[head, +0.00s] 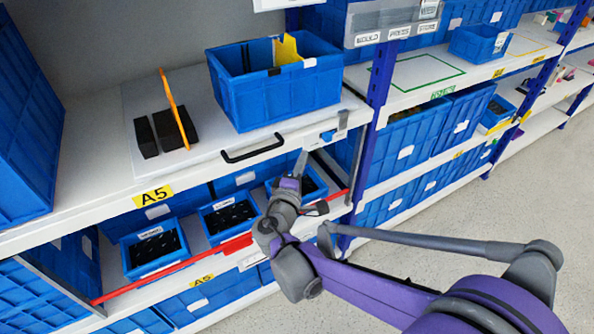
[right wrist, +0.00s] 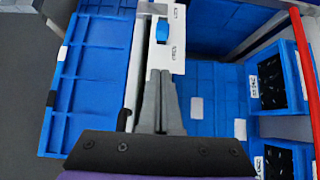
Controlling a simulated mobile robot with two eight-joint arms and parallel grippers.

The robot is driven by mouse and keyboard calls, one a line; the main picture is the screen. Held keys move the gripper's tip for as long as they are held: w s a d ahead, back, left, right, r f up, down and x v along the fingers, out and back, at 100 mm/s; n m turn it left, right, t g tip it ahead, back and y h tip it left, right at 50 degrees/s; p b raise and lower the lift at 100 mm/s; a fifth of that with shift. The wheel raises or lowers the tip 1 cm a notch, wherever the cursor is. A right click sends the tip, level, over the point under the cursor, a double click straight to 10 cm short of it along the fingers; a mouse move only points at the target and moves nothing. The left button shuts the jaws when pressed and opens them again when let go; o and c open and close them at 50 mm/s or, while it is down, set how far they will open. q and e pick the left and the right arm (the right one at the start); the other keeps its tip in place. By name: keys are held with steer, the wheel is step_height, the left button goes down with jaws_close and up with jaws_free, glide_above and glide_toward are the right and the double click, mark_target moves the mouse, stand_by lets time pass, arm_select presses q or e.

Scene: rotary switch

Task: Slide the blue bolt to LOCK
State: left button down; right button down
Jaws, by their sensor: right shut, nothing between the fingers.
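The blue bolt (head: 327,136) is a small knob on a pale plate at the front edge of the white shelf board, right of a black handle (head: 252,149). In the right wrist view the bolt (right wrist: 162,31) sits on the white plate (right wrist: 166,62), between small lettering at the far and near ends, too small to read surely. My right gripper (head: 301,162) is shut and empty, with its tips just short of the bolt. In the right wrist view its fingers (right wrist: 160,76) lie together over the near end of the plate, apart from the bolt. My left gripper is out of view.
A large blue bin (head: 262,95) and black blocks with an orange divider (head: 176,110) stand on the board. Blue bins with dark contents (head: 232,216) and a red rail (head: 170,268) lie below. Open floor (head: 480,200) is at the right.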

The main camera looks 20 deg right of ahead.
mark_target(331, 139)
steer(key=x, duration=0.4)
steer(key=shift+d, duration=1.85)
steer(key=shift+d, duration=0.1)
steer(key=d, duration=0.3)
steer(key=shift+w+d, duration=0.15)
steer(key=shift+d, duration=0.05)
steer(key=shift+a, duration=0.1)
